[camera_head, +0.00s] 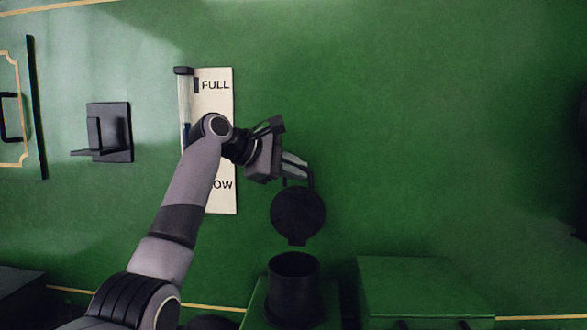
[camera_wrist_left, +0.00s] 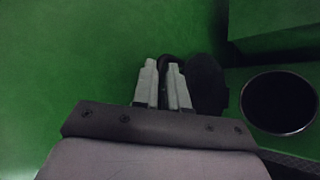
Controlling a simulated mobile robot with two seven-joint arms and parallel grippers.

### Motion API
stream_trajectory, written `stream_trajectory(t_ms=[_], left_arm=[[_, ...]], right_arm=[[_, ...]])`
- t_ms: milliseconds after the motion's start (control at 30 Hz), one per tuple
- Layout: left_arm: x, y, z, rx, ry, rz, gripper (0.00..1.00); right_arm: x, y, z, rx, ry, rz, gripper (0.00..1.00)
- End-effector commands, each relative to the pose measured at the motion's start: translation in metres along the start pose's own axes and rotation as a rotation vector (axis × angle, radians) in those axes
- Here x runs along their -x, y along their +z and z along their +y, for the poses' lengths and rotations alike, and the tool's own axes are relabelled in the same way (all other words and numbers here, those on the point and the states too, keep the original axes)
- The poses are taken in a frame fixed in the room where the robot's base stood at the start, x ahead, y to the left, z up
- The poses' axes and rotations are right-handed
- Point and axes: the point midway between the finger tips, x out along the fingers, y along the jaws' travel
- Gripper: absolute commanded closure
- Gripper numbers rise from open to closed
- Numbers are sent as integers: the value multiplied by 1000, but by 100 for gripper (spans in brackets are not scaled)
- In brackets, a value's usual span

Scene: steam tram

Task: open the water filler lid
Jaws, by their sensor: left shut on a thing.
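The water filler lid (camera_head: 298,216) is a round black disc. It stands raised above the open mouth of the black filler pipe (camera_head: 293,290), low in the middle of the head view. My left gripper (camera_head: 300,170) is shut on the lid's handle at the disc's upper edge. In the left wrist view the fingers (camera_wrist_left: 163,88) are close together with a dark bar at their tips. The dark lid (camera_wrist_left: 208,84) is just right of them, and the open filler mouth (camera_wrist_left: 280,103) is further right. My right gripper is not in view.
A white gauge plate (camera_head: 222,110) marked FULL with a glass tube is on the green wall behind my left arm. A black bracket (camera_head: 109,133) sticks out further left. A green box (camera_head: 425,285) stands right of the filler. The wall at upper right is clear.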

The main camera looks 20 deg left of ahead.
Motion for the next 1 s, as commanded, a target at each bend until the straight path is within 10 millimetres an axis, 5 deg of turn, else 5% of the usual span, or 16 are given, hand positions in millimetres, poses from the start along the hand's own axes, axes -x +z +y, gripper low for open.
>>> stream_trajectory(t_ms=[33,100,133,467,1000], left_arm=[[-10,0,-12,13,-34,-8,100],[-10,0,-12,12,-34,-7,68],[-10,0,-12,11,-34,-7,65],[-3,-2,-11,9,-30,-4,65],[67,1,-5,6,-15,-6,65]], right_arm=[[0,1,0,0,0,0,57],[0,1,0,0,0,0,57],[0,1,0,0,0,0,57],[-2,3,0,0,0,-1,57],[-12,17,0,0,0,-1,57]])
